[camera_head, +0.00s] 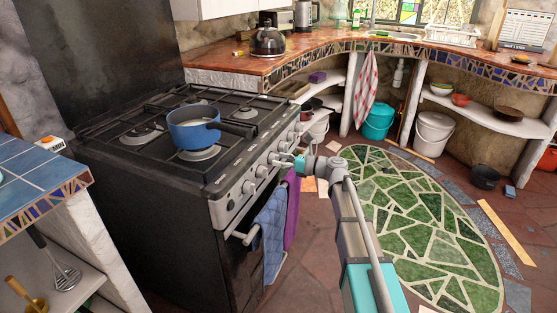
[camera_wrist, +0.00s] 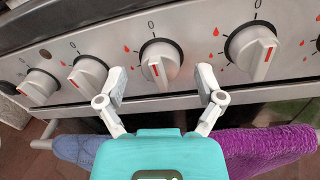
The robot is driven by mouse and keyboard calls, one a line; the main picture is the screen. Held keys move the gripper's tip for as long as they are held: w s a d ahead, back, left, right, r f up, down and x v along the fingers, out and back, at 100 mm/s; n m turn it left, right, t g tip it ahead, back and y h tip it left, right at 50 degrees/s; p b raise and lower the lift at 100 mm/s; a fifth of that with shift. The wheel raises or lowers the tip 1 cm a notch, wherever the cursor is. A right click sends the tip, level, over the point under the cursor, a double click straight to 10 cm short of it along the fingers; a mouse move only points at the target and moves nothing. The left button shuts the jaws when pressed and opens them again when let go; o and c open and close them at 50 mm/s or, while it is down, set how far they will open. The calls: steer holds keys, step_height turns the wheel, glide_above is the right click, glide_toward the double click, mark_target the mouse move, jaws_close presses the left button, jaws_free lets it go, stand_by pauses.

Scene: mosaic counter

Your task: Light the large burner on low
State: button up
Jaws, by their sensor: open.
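The black stove (camera_head: 160,230) has several burners on top. A blue pot (camera_head: 193,134) stands over the front burner (camera_head: 200,153); I see no flame. Which burner is the large one is not clear. A row of grey knobs with red marks runs along the front panel. My gripper (camera_head: 299,163) is at this panel. In the wrist view my gripper (camera_wrist: 160,77) is open, with one finger on each side of the middle knob (camera_wrist: 160,64), apparently not touching it. Other knobs show to the left (camera_wrist: 87,76) and right (camera_wrist: 252,49), the right one turned at a different angle.
A blue towel (camera_head: 269,222) and a purple towel (camera_head: 292,205) hang on the oven handle (camera_head: 240,238), below my gripper. A blue tiled counter (camera_head: 35,185) stands left of the stove. The green mosaic floor (camera_head: 420,225) to the right is clear.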

steer(key=shift+w+a, duration=0.1)
steer(key=shift+a, duration=0.3)
